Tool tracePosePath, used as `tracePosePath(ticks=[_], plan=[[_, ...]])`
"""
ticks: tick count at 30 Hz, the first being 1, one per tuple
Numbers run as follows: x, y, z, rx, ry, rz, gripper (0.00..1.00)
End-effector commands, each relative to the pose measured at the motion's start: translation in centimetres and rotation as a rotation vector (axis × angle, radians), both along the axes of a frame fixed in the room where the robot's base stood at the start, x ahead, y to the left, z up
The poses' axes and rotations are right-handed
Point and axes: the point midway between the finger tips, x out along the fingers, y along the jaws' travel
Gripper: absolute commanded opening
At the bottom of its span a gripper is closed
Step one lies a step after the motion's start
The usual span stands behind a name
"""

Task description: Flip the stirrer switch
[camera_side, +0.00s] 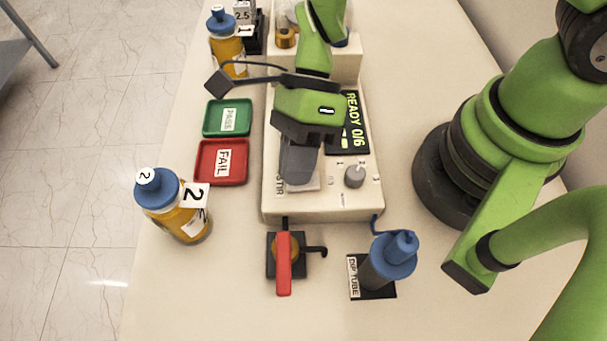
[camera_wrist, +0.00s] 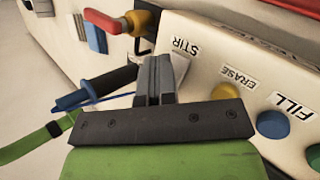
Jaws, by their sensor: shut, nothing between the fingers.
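My gripper (camera_side: 298,170) points down at the front left of the white tester's top panel, and its fingers are together and empty. In the wrist view my gripper's fingers (camera_wrist: 153,68) stand beside the STIR label (camera_wrist: 186,46). The STIR label also shows in the side view (camera_side: 279,185), just left of the fingers. A pale switch plate (camera_side: 304,184) shows partly under and beside the fingertips; it also shows partly in the wrist view (camera_wrist: 179,67). The switch's lever is hidden behind the fingers, so I cannot tell its position or whether they touch it.
The tester's display (camera_side: 350,120) reads READY 0/6. A grey knob (camera_side: 354,176) stands right of my fingers. A red-handled valve (camera_side: 284,262) and the blue-topped dip tube (camera_side: 393,258) are in front. Bottle 2 (camera_side: 175,208) and the red FAIL tray (camera_side: 221,162) are left.

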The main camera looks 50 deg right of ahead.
Motion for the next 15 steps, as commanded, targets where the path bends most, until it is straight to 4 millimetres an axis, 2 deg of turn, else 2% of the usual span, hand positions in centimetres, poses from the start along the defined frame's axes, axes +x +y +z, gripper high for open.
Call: tracePosePath(ticks=[15], plan=[[-0.17,-0.05,-0.81,-0.005,0.001,0.005,0.0]])
